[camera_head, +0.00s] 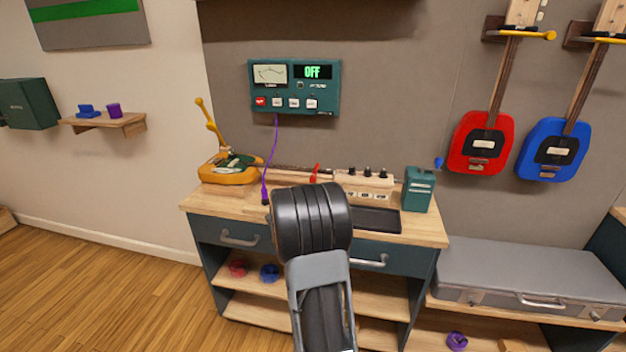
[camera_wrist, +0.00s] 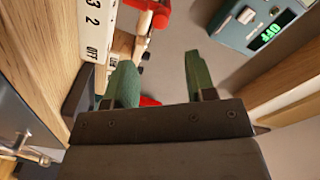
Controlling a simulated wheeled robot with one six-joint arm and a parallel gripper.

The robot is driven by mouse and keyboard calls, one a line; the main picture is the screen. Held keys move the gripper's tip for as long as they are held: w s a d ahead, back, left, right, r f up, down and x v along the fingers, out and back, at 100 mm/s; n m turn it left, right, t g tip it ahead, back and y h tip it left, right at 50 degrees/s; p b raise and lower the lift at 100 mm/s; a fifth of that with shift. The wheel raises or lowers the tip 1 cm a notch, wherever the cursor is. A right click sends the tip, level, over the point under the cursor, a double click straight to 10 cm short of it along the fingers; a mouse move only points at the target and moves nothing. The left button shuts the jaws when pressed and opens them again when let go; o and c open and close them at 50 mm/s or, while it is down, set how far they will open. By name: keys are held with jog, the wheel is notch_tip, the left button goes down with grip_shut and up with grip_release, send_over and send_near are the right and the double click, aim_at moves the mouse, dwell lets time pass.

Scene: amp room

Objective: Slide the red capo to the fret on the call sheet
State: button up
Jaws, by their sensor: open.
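The red capo (camera_head: 316,172) stands on the neck of a yellow guitar (camera_head: 232,172) lying on the workbench (camera_head: 425,232). My arm covers part of the bench in the head view and hides my gripper there. In the wrist view my gripper (camera_wrist: 157,65) shows two green fingers held apart, with nothing clearly gripped. A red part (camera_wrist: 150,12) shows beyond the fingers at the top, and another red patch (camera_wrist: 150,101) shows low between them. I cannot tell which is the capo. I cannot make out a call sheet or fret numbers on one.
A wooden box with knobs (camera_head: 350,180), a dark tray (camera_head: 378,219) and a teal box (camera_head: 418,188) stand right of the capo. A purple cable hangs from the wall meter unit (camera_head: 293,88), which reads OFF, down to the bench. Red and blue guitars hang right.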

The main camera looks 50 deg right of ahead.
aim_at(312, 181)
jog(key=p+x, duration=0.1)
jog(key=x, duration=1)
jog(key=shift+w+d, duration=0.1)
jog(key=shift+d, duration=0.05)
jog(key=shift+c, duration=0.3)
grip_shut()
